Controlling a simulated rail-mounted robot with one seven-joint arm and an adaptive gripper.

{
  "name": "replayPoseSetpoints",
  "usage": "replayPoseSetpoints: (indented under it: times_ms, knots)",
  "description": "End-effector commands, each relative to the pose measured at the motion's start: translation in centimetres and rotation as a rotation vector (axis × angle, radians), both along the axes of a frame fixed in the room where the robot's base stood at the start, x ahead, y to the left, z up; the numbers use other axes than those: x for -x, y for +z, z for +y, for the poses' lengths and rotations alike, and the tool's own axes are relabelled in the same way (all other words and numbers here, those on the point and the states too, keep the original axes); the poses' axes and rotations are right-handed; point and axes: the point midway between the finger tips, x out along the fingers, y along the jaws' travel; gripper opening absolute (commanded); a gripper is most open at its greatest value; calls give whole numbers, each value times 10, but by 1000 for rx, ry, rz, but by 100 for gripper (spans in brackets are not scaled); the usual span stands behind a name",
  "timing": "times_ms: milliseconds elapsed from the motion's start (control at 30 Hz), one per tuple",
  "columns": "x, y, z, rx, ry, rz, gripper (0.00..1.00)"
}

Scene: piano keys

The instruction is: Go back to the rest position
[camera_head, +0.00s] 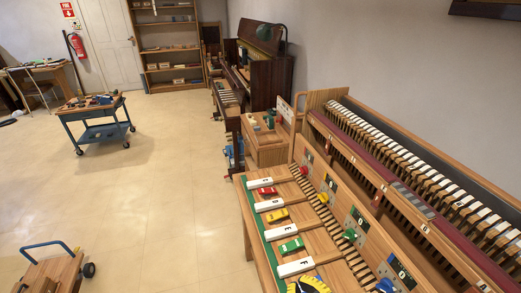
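My gripper is not in view. The wooden workbench (318,240) holds a row of white lettered key pieces, among them one at the far end (260,182) and one nearer (296,267). Beside them lie a red piece (267,190), a yellow piece (277,214) and a green piece (291,245). A yellow and black object (310,286) is cut off by the bottom edge, and I cannot tell what it is.
A long piano action (410,165) stands along the right wall. Dark upright pianos (262,75) stand behind the bench. A blue wheeled cart (103,133) and a low wooden trolley (50,273) stand on the left. The tiled floor (165,190) between them is clear.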

Motion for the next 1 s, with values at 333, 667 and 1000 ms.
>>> replayPoseSetpoints:
  times_ms: [333, 667, 1000]
  knots:
    - [-3, 255, 57, -135, -138, -715, 0]
    - [44, 407, 32, -384, -266, -958, 0]
    - [43, 551, 32, -393, -267, -953, 0]
